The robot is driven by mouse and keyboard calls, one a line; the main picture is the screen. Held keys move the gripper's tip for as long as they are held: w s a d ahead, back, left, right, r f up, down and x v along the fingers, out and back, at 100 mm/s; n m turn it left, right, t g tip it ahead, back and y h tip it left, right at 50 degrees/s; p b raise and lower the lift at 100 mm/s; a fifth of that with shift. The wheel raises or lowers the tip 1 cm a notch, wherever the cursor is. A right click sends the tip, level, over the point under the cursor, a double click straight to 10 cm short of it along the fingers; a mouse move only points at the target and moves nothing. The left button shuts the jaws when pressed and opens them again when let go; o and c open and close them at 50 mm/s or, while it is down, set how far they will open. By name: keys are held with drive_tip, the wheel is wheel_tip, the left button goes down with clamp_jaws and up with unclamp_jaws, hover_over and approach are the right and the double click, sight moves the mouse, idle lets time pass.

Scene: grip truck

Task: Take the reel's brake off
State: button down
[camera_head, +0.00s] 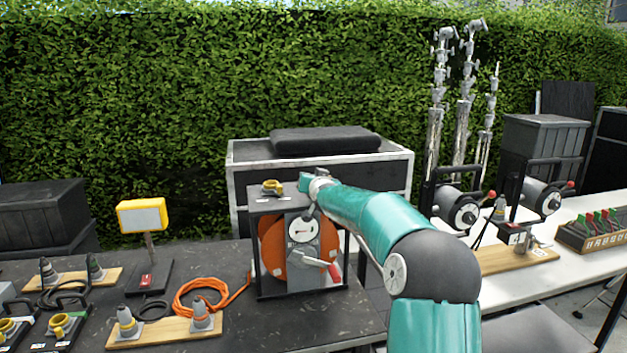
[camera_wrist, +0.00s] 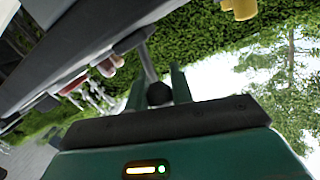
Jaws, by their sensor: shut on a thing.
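The reel (camera_head: 273,246) has an orange drum inside a black frame on the dark table. Its front carries a white dial (camera_head: 301,230) and a crank with a red grip (camera_head: 335,272). My gripper (camera_wrist: 158,82) is at the reel's upper right; my wrist and arm mostly hide it in the head view. In the wrist view its two teal fingers are shut on a black ball knob (camera_wrist: 160,95) at the end of a grey rod, which looks like the brake lever (camera_wrist: 148,62). The lever's position on the reel cannot be told clearly.
A yellow connector (camera_head: 271,187) sits on the reel's top. Left of the reel are an orange cable (camera_head: 197,297), a yellow work lamp (camera_head: 142,216) and boards with plugs. A white table (camera_head: 585,222) with two winches stands at right. A hedge closes the back.

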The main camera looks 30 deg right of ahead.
idle(0.3)
drive_tip(key=c, duration=1.2)
unclamp_jaws()
drive_tip(key=v, duration=1.3)
drive_tip(key=shift+s, duration=0.4)
drive_tip(key=shift+a+f, duration=0.1)
drive_tip(key=shift+a, duration=0.05)
